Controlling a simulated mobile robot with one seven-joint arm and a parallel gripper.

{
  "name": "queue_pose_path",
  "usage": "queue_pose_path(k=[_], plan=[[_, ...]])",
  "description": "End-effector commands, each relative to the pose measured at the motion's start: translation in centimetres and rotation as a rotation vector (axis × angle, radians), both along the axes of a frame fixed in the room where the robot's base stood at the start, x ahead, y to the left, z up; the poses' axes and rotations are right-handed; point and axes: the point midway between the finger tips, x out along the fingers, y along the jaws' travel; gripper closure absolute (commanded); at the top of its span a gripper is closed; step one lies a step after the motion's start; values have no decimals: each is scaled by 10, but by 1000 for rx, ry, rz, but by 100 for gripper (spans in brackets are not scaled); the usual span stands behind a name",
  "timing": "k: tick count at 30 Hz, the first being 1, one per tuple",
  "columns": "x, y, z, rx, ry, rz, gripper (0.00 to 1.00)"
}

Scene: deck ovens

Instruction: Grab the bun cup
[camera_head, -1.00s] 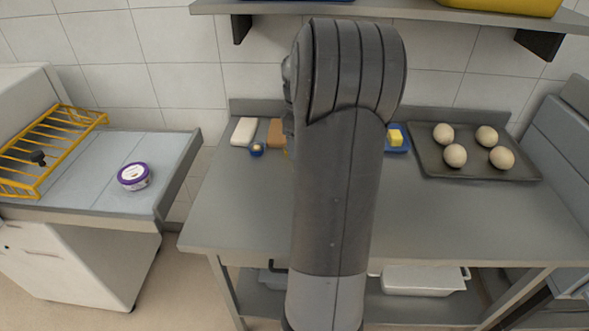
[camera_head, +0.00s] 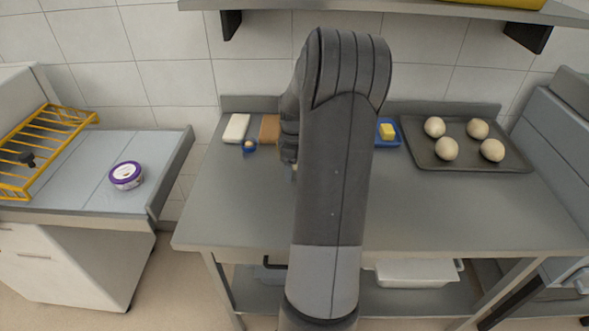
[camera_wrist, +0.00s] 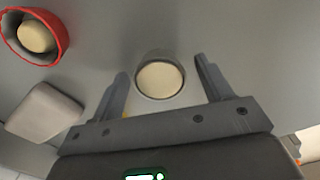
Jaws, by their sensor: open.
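A round grey cup (camera_wrist: 140,88) with a pale, bun-like filling shows in the wrist view, seen from above. My gripper (camera_wrist: 162,72) is open, with one finger on each side of the cup in the picture. Clear gaps show between the cup and both fingers; I cannot tell how far below the fingertips it is. A red cup (camera_wrist: 63,42) holding a pale bun is at the upper left of the wrist view. In the head view a small blue cup (camera_head: 244,150) with a pale bun stands at the back left of the table.
A pale rounded block (camera_wrist: 44,112) lies left of my gripper. On the steel table (camera_head: 430,215), a dark tray (camera_head: 465,154) of several dough balls and a blue dish with butter (camera_head: 387,132) stand right of my arm.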

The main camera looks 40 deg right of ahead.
Motion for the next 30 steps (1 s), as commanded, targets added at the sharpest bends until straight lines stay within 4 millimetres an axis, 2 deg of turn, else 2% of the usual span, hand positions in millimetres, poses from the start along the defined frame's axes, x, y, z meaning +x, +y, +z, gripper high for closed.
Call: queue_pose_path(k=[7, 24, 30], plan=[[0, 0, -3, 0, -1, 0, 28], [0, 0, -2, 0, -1, 0, 74], [0, 0, -2, 0, -1, 0, 75]])
